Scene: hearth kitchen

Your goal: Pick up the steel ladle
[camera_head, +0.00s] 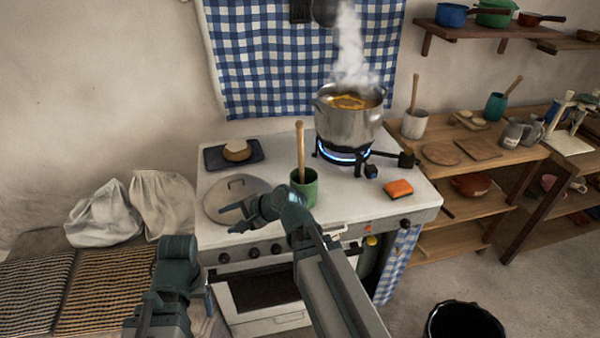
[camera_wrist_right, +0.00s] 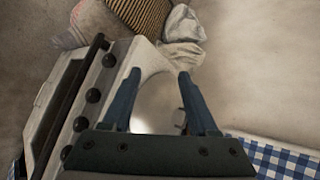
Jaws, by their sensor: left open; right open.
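I cannot make out a steel ladle for certain in either view. A round grey metal lid (camera_head: 214,203) with a loop handle lies on the stove top's front left; its pale disc shows between my fingers in the right wrist view (camera_wrist_right: 155,100). My right gripper (camera_head: 229,219) is open and empty over the lid's front edge; its two fingers stand apart in the wrist view (camera_wrist_right: 158,77). A green cup (camera_head: 306,188) with a wooden handle in it stands right of the lid, partly behind my right arm. My left gripper (camera_head: 148,312) is open at the lower left, away from the stove.
A steaming steel pot (camera_head: 350,122) stands over a lit blue burner (camera_head: 343,154). An orange sponge (camera_head: 398,188) lies at the stove's right. A dark tray (camera_head: 218,158) is at the back left. A wooden shelf unit (camera_head: 470,160) stands right; a black bin (camera_head: 463,322) is on the floor.

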